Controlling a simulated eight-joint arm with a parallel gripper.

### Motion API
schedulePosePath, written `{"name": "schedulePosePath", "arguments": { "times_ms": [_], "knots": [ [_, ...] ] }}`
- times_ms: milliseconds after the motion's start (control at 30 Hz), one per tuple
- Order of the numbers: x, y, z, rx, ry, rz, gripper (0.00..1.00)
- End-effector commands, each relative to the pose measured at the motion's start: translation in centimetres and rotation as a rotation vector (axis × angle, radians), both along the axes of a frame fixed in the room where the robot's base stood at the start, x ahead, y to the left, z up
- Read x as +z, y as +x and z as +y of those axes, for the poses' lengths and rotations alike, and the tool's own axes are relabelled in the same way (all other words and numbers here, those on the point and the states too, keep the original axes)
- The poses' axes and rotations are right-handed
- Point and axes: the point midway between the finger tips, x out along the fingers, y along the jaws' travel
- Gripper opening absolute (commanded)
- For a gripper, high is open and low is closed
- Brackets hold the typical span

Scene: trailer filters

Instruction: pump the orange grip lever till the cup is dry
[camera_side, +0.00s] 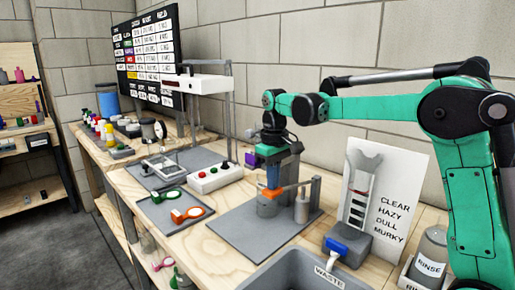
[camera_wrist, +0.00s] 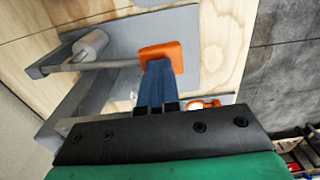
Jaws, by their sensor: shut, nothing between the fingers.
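The orange grip (camera_side: 272,192) is at the left end of a thin grey lever arm on a grey stand. It also shows in the wrist view (camera_wrist: 172,50), on the end of the lever arm (camera_wrist: 105,65). My gripper (camera_side: 271,178) is shut and empty, pointing down. Its blue fingertips (camera_wrist: 158,75) are right at the grip, seemingly touching its top, not around it. A grey cylinder (camera_side: 267,208), perhaps the cup, stands just below the grip. Its contents cannot be seen. A second, paler cylinder (camera_side: 302,210) hangs or stands near the post.
A grey waste basin (camera_side: 255,283) is at the front. A tray with green and orange ringed tools (camera_side: 187,214) and a button box (camera_side: 215,176) lie left.

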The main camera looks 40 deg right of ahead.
Motion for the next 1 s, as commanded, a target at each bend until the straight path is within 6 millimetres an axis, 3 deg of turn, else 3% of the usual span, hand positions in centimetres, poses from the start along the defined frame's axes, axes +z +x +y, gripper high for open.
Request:
{"name": "schedulePosePath", "arguments": {
  "times_ms": [667, 1000],
  "knots": [
    [-4.1, 0.0, -0.1, -0.001, -0.002, 0.0, 0.0],
    [-2.1, 0.0, -0.1, -0.001, -0.002, -0.001, 0.0]
  ]
}}
